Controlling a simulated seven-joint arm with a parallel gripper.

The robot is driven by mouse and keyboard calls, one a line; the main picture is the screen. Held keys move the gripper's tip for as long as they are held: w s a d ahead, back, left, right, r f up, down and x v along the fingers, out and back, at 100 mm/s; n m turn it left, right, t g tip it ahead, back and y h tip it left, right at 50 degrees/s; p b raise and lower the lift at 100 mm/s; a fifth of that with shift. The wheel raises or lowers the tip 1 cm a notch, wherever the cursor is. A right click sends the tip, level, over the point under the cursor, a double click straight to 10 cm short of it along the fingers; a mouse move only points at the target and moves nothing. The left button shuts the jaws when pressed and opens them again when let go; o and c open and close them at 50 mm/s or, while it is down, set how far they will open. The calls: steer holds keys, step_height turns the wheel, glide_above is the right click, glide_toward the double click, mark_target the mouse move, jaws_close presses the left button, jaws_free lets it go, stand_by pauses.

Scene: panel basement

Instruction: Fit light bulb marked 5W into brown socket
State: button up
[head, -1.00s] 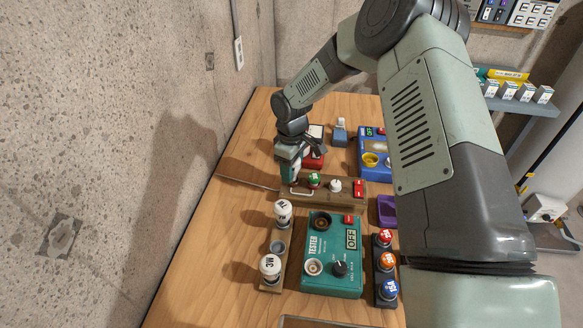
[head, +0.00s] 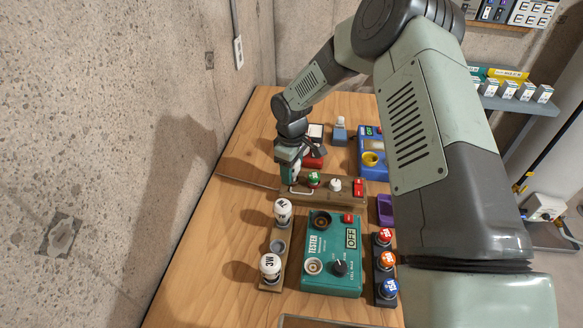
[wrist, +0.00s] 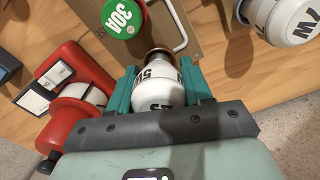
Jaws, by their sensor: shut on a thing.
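My gripper (wrist: 156,82) is shut on a white bulb (wrist: 158,96) in the wrist view. The bulb's narrow end points at the wooden board (wrist: 190,55) and meets a brown ring (wrist: 155,52), which looks like the rim of the brown socket. I cannot tell whether the bulb is seated. In the head view my gripper (head: 291,180) is at the left end of this board (head: 345,200) and hides the bulb and the socket.
A green 30A piece (wrist: 123,18) and a metal loop are close to the bulb. A red device (wrist: 78,100) is at left in the wrist view. A teal tester (head: 330,285), a rack with bulbs marked 7W (head: 283,211) and 3W (head: 270,266), and a purple tray (head: 385,212) stand nearby.

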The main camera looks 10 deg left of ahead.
steer(key=shift+f, duration=0.2)
steer(key=o, duration=0.8)
steer(key=shift+c, duration=0.2)
steer(key=shift+r, duration=5.5)
